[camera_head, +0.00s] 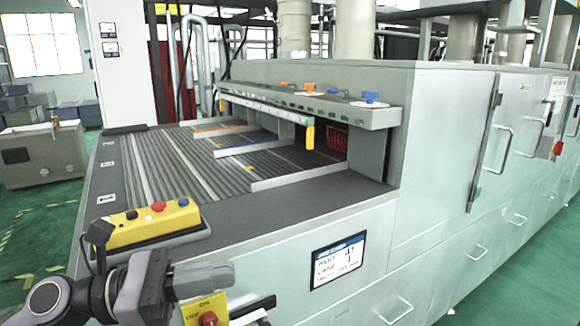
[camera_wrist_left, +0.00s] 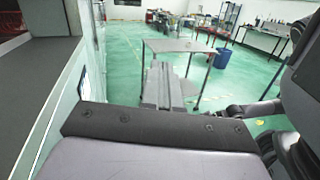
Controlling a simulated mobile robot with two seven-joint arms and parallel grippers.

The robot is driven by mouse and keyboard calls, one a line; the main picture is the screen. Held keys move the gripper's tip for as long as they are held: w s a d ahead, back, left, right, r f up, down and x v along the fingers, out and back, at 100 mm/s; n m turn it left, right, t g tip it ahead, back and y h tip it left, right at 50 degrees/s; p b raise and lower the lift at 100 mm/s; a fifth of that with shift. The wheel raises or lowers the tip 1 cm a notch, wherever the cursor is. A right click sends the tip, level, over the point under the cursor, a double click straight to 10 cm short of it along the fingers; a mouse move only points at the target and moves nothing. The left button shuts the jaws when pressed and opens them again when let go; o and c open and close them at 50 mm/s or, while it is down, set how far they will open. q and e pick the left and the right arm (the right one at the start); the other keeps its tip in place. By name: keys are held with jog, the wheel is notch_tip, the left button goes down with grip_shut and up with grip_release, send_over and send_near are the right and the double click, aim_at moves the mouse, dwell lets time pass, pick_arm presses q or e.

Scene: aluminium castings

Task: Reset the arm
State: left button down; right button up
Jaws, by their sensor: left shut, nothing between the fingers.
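My left arm comes in at the lower left of the head view, bent in front of the grey machine (camera_head: 330,235). In the left wrist view a dark plate with screws and a grey surface of my own arm fill the lower part. My right gripper is not in view.
A yellow button box (camera_head: 150,222) stands on the machine's front corner. A yellow on/off switch (camera_head: 206,310) is close to my left gripper. A display (camera_head: 338,260) is on the front face. The wrist view shows a table (camera_wrist_left: 185,46), a blue bin (camera_wrist_left: 221,58) and open green floor.

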pick_arm(q)
jog(key=w+a+f+n+t+y, duration=0.1)
jog(key=a+f+n+t+y, duration=0.3)
jog(key=n, duration=0.7)
jog(key=w+f+n+t+y, duration=0.1)
jog(key=f+n+t+y, duration=0.1)
jog(key=f+n+t, duration=0.65)
jog(key=a+f+n+t+y, duration=0.2)
jog(key=a+f+n+y, duration=0.1)
jog(key=n, duration=1)
jog(key=s+a+f+n+g+y, duration=0.1)
jog(key=s+f+n+g+y, duration=0.1)
jog(key=s+f+n, duration=0.3)
jog(key=s+a+f+n+g+y, duration=0.1)
jog(key=s+f+n+g+y, duration=0.2)
jog(key=f, duration=0.7)
jog(key=s+a+f+n+g+y, duration=0.1)
jog(key=s+f+n+g+y, duration=0.1)
jog(key=s+f+n, duration=0.5)
jog(key=shift+a+f+n+g, duration=0.2)
jog(key=shift+f+n+g, duration=0.45)
jog(key=shift+n, duration=0.6)
jog(key=shift+f, duration=0.1)
